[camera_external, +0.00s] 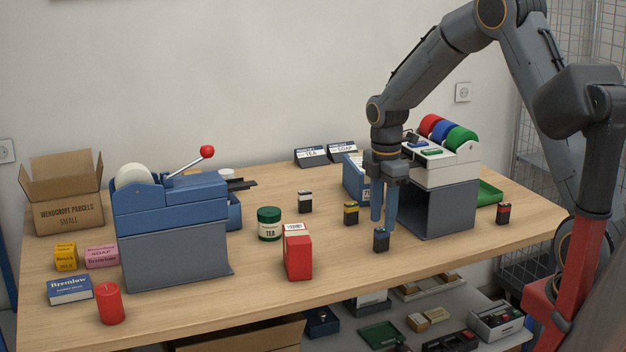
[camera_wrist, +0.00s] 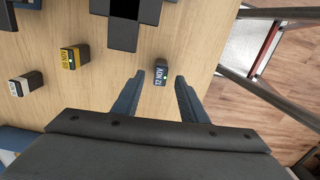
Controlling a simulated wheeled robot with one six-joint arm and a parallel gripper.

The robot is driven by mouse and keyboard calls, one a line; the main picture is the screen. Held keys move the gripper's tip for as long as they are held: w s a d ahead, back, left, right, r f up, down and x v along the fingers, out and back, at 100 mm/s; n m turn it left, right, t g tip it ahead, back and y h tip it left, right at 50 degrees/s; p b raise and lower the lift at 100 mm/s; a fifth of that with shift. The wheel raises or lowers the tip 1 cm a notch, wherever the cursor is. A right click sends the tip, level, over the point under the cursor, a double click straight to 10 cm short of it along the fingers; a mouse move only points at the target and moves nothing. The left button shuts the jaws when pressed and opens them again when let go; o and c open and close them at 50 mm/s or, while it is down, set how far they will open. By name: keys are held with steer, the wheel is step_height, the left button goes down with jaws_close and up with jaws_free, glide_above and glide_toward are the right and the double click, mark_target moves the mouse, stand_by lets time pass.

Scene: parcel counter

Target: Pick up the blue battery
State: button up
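The blue battery (camera_external: 381,240) is a small dark block standing on the wooden counter near its front edge. In the wrist view my gripper (camera_wrist: 159,78) is open, with one finger on each side of the battery in the picture and a gap to each. No contact shows, and nothing is held.
A yellow-labelled battery (camera_external: 351,213) and a white-labelled one (camera_external: 305,202) stand to the left, and a red-labelled one (camera_external: 503,213) stands far right. The grey-and-white machine (camera_external: 440,205) is close on the right. A red carton (camera_external: 298,255) stands left.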

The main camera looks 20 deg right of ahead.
mark_target(382, 229)
steer(key=shift+f+p, duration=1.1)
steer(key=shift+f, duration=1.5)
jaws_close()
